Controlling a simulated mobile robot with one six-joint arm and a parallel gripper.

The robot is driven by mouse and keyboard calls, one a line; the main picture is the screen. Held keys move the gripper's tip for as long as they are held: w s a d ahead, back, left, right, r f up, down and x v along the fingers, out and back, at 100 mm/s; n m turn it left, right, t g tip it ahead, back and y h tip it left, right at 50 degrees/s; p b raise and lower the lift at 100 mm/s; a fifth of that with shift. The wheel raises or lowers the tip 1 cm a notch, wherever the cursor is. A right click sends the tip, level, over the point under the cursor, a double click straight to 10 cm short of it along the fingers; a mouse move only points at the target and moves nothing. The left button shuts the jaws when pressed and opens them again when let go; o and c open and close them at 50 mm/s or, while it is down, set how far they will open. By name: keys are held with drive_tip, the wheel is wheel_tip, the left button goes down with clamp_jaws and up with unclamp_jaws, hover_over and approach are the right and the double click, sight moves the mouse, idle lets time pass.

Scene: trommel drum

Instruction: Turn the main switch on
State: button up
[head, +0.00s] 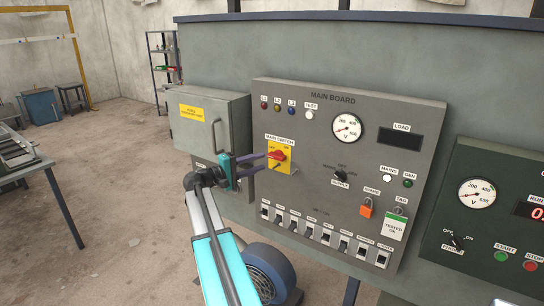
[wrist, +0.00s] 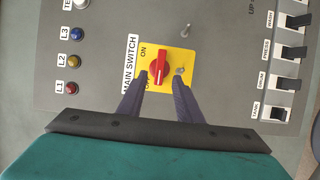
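The main switch is a red rotary handle (head: 277,155) on a yellow plate (head: 287,166), at the left of the grey main board. In the wrist view the red handle (wrist: 159,69) stands on its yellow plate (wrist: 183,58), with "ON" printed at one side and the other mark partly hidden by a finger. In the head view my gripper (head: 261,162) reaches the plate from the left.
A row of breaker switches (head: 325,236) runs along the board's bottom. A grey cabinet (head: 210,122) juts out left of the board. A blue motor (head: 268,272) stands below.

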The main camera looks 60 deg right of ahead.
sight(274, 158)
drive_tip(key=shift+p+x, duration=0.9)
drive_tip(key=shift+x, duration=2.25)
